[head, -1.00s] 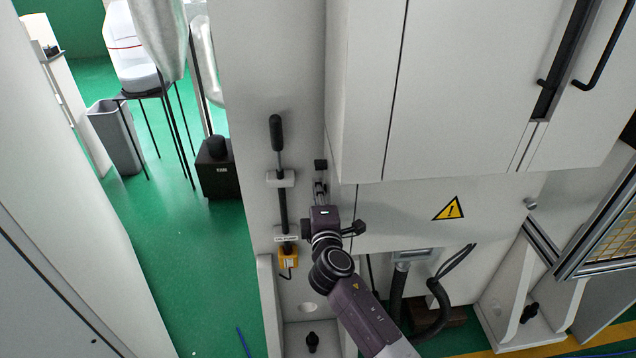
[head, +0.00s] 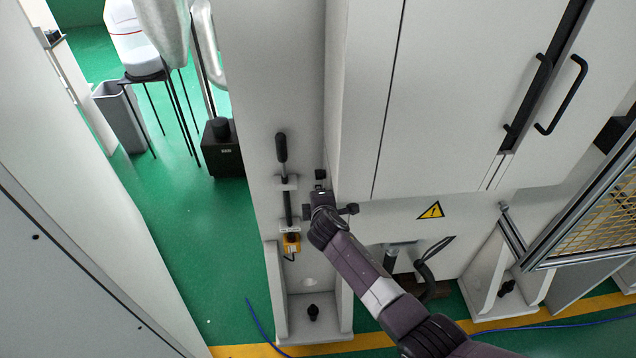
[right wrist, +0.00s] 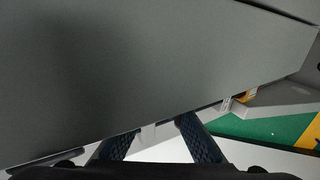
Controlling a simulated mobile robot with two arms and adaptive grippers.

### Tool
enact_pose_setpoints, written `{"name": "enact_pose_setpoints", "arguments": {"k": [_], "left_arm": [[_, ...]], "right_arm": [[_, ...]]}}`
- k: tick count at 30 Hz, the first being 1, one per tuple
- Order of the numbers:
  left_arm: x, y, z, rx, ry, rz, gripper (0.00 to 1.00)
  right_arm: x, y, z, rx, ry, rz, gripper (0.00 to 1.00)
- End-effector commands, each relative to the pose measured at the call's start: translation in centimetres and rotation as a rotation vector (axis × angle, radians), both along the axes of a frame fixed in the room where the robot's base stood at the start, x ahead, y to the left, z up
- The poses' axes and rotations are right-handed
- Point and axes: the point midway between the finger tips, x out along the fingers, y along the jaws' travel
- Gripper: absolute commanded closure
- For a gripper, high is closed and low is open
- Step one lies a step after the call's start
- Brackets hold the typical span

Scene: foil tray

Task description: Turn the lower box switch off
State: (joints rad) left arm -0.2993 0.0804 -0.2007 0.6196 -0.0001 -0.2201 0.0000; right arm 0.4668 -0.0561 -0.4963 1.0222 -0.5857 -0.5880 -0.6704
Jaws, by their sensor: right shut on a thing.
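My right arm reaches in from the lower right of the head view. My right gripper (head: 321,193) is at the inner side of the pale column, beside the cabinet. A small dark fitting (head: 320,174) shows just above it. The gripper is shut on a small part there, seemingly the lower box switch, which the gripper and wrist mostly hide. In the right wrist view, its two ridged fingers (right wrist: 155,140) stand apart below a large grey surface, with a pale piece visible between them. The switch's position cannot be read. My left gripper is not in view.
The cabinet (head: 440,100) with black handles overhangs on the right. A mesh guard (head: 600,215) stands far right. Green floor (head: 190,230) is open at left.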

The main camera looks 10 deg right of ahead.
Motion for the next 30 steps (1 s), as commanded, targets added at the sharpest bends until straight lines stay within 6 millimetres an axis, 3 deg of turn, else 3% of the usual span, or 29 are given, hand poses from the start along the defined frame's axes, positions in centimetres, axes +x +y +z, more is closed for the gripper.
{"name": "enact_pose_setpoints", "arguments": {"k": [1,9,26,27,30], "left_arm": [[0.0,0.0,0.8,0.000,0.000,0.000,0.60],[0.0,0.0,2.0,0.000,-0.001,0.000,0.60],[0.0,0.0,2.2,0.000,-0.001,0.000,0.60],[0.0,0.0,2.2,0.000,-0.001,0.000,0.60],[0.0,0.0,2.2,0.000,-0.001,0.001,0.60]], "right_arm": [[0.0,0.0,0.4,-0.001,0.018,0.000,1.00],[0.0,0.0,0.1,-0.001,0.087,0.000,1.00],[-0.1,0.0,-0.2,-0.001,0.111,-0.001,1.00],[-0.1,0.0,-0.2,-0.001,0.111,-0.001,0.90],[-0.1,0.0,-0.2,-0.001,0.111,-0.001,0.79]]}}
